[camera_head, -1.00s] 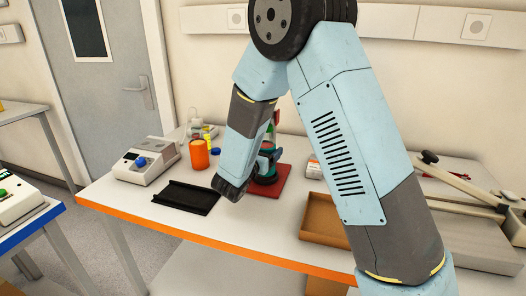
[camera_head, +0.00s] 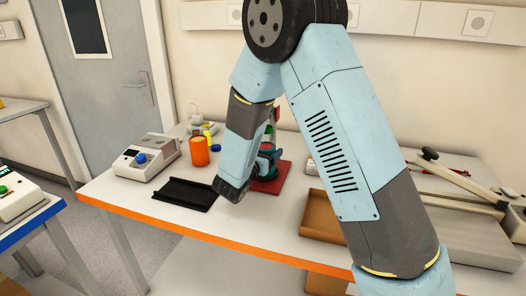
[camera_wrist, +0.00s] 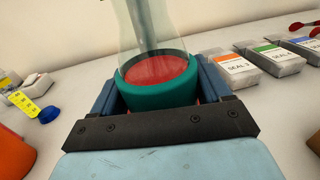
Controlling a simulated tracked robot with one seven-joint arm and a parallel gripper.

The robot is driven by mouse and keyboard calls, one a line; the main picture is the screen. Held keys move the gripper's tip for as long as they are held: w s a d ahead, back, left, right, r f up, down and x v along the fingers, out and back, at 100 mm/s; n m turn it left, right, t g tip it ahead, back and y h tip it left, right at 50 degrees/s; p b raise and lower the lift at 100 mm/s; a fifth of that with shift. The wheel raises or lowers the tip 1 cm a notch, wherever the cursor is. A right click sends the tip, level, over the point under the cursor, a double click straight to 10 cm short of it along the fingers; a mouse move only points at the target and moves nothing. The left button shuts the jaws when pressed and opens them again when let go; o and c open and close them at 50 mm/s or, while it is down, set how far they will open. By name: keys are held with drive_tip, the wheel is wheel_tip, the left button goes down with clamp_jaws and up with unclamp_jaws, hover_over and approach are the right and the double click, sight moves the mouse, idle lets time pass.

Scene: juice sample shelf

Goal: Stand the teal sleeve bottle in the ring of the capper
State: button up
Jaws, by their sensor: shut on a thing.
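The teal sleeve bottle (camera_wrist: 160,93) has a clear upper part and red contents, seen from above in the wrist view. My gripper (camera_wrist: 160,85) is shut on it, with one blue finger on each side of the teal sleeve. In the head view, my gripper (camera_head: 262,160) and the bottle are over the red base of the capper (camera_head: 284,181), and my arm hides much of both. The capper's ring is hidden, so I cannot tell whether the bottle rests in it. A grey upright shows behind the bottle in the wrist view.
A black tray (camera_head: 186,194) lies left of the capper. An orange container (camera_head: 200,153) and a white device (camera_head: 147,160) stand behind it. An open brown box (camera_head: 320,217) lies to the right. Labelled seal boxes (camera_wrist: 238,70) stand right of the bottle.

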drive_tip(key=shift+f, duration=0.15)
idle(0.6)
drive_tip(key=o, duration=1.2)
